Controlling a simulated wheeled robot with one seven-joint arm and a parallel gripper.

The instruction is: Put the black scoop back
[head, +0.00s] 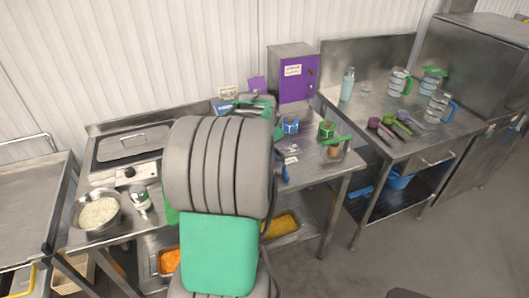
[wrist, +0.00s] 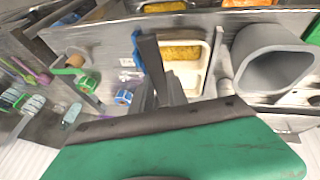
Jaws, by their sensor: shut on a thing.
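In the wrist view my gripper (wrist: 166,92) is shut on a dark, tapered piece that looks like the handle of the black scoop (wrist: 149,58). The scoop's bowl cannot be made out. The handle shows over the steel work table, beside a pale pan of yellow food. In the head view my grey and green arm covers the gripper and the scoop. Several measuring scoops lie on the right-hand steel table (head: 437,143), among them a magenta one (head: 376,123) and a green one (head: 399,129).
A bowl of rice (head: 98,212) stands at the left of the middle table. Blue (head: 290,125) and green (head: 327,130) tape rolls stand near its right end. A purple-fronted box (head: 298,80) stands behind. Jugs (head: 438,106) and a bottle (head: 347,84) stand on the right table.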

